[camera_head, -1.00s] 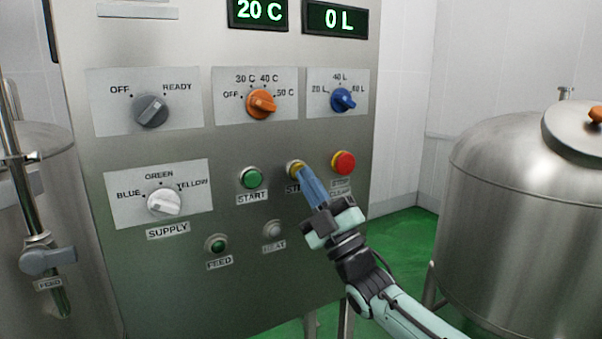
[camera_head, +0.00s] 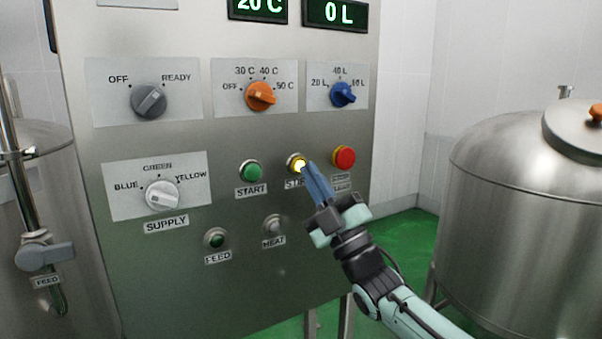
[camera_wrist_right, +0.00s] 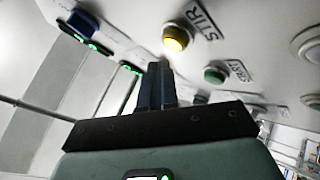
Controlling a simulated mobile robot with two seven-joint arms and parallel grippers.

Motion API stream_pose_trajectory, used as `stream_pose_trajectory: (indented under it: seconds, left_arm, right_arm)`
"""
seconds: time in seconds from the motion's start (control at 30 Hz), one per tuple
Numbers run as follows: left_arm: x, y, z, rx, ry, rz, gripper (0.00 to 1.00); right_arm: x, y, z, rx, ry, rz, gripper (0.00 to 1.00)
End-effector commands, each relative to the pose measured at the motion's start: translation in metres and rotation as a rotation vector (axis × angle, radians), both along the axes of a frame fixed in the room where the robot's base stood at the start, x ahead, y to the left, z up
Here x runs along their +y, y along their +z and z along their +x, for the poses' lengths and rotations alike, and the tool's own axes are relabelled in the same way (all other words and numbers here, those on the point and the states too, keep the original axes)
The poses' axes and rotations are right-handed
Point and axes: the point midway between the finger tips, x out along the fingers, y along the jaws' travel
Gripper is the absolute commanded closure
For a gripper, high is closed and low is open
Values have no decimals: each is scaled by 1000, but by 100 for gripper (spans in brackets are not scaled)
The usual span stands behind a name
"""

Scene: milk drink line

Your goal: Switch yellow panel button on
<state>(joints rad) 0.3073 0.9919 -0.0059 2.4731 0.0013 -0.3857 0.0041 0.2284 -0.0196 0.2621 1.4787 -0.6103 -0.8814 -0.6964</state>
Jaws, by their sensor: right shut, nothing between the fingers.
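The yellow button (camera_head: 298,164) on the steel control panel (camera_head: 250,290) glows bright yellow, above a partly covered label. In the right wrist view the yellow button (camera_wrist_right: 176,38) is lit beside the label STIR. My right gripper (camera_head: 312,168) is shut and empty, with its blue fingertips just right of and below the button. The right wrist view shows the two fingers (camera_wrist_right: 156,68) together, below the button in the picture and seemingly apart from it. My left gripper is not in view.
A green START button (camera_head: 251,171) is left of the yellow one, and a red button (camera_head: 344,158) is right of it. Knobs sit above, including a blue one (camera_head: 343,94). A steel tank (camera_head: 520,220) stands at the right.

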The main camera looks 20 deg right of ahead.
Motion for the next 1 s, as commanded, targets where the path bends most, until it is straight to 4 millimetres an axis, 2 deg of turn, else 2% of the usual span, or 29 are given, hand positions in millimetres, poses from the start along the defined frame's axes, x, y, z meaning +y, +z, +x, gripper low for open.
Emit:
stream_pose_trajectory:
  seconds: [0.33,0.7,1.0]
  left_arm:
    - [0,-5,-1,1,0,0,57]
    - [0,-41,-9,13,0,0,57]
    - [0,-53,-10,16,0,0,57]
  right_arm:
    - [0,-1,-5,-1,1,0,100]
    - [-3,-3,-41,-1,1,0,100]
    - [-4,-1,-60,1,0,-1,100]
